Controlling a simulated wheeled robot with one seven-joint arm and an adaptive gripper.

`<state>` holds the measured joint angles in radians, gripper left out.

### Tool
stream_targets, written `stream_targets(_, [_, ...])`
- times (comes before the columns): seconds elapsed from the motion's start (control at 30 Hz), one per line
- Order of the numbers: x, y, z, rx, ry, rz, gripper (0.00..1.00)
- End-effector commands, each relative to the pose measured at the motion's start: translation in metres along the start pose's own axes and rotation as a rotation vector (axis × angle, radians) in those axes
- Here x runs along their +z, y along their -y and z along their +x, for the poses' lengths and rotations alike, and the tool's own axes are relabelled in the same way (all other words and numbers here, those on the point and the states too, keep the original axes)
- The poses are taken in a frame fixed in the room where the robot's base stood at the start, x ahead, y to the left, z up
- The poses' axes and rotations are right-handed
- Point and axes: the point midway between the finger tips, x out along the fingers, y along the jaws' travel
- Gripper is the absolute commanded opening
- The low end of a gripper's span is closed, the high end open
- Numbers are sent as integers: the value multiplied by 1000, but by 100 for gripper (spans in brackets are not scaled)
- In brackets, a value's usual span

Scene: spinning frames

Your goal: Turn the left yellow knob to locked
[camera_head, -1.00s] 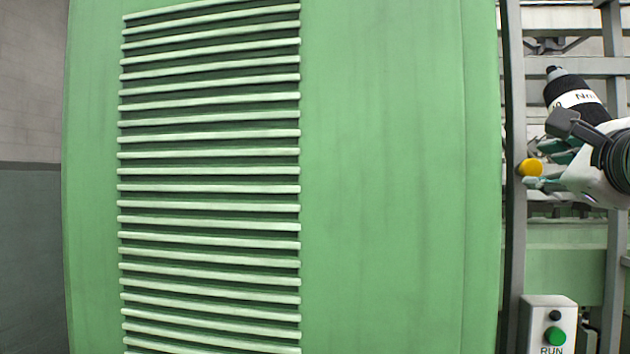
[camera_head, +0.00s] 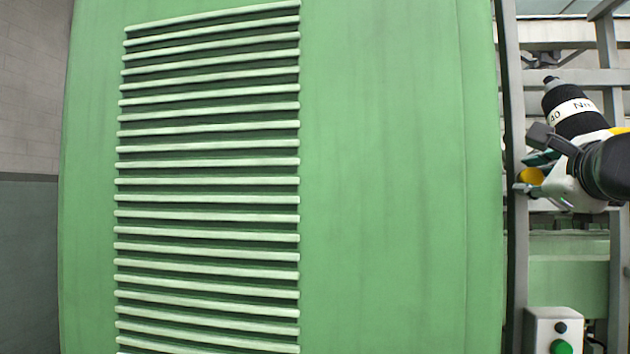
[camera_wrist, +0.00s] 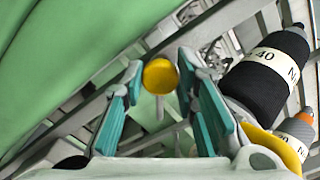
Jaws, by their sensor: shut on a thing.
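A round yellow knob (camera_head: 531,176) shows at the dark upright on the right side of the body camera view. In the wrist view the yellow knob (camera_wrist: 160,76) sits between my two fingertips. My gripper (camera_wrist: 158,80) has its teal-padded fingers on either side of the knob and is shut on it. In the body camera view my gripper (camera_head: 530,174) reaches the knob from the right. I cannot make out a pointer or a locked mark on the knob.
A large green panel (camera_head: 390,180) with pale slats fills the left and middle. A black bobbin (camera_head: 570,105) with a white label stands close above my gripper. A second bobbin (camera_wrist: 298,128) is at the wrist view's right edge. A box with a green button (camera_head: 560,346) is below.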

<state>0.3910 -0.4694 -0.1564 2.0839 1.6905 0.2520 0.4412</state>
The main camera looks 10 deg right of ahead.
Motion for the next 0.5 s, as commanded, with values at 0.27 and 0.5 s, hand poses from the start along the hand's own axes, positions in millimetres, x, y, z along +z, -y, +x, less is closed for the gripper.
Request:
stream_targets(0.27, [0,-1,0,-1,0,-86,0])
stream_targets(0.5, [-1,-2,0,-2,1,-258,0])
